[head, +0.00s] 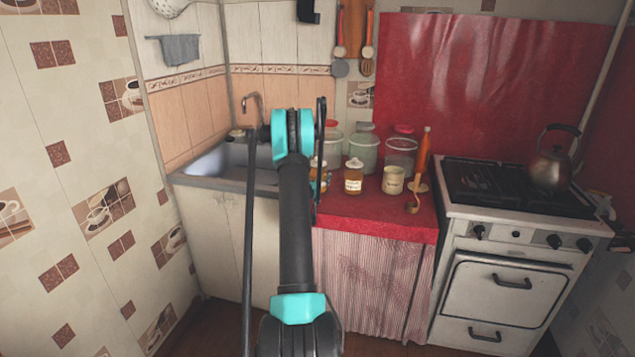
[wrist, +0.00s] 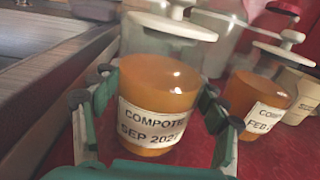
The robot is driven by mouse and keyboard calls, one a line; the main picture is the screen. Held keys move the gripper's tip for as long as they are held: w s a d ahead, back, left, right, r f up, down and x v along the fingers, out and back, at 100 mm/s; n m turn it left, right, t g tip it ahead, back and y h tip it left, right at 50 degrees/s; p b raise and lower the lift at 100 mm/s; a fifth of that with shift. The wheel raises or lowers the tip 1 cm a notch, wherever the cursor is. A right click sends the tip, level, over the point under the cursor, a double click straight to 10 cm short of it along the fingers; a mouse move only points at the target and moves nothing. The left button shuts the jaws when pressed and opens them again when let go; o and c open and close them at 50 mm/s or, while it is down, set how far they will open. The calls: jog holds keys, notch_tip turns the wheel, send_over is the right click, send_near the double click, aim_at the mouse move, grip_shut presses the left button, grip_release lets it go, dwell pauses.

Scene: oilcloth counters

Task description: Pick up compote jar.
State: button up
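A glass compote jar (wrist: 160,85) with orange contents, a pale lid and a label reading "COMPOTE SEP" stands upright between the fingers of my gripper (wrist: 157,92) in the wrist view. The fingers are spread, one on each side of the jar; contact is not clear. In the head view this jar (head: 319,168) is mostly hidden behind my arm. A second, similar compote jar (wrist: 256,95) labelled "FEB" stands just to the right; it also shows in the head view (head: 353,178).
A cream labelled pot (head: 393,181), larger glass jars (head: 364,148) and an orange-handled ladle (head: 423,155) crowd the red counter (head: 375,212). The sink (head: 222,160) lies left, the stove (head: 520,215) with a kettle (head: 553,162) right.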

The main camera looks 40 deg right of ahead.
jog(key=c, duration=1.2)
notch_tip(320, 180, up, 25)
dwell(0.4)
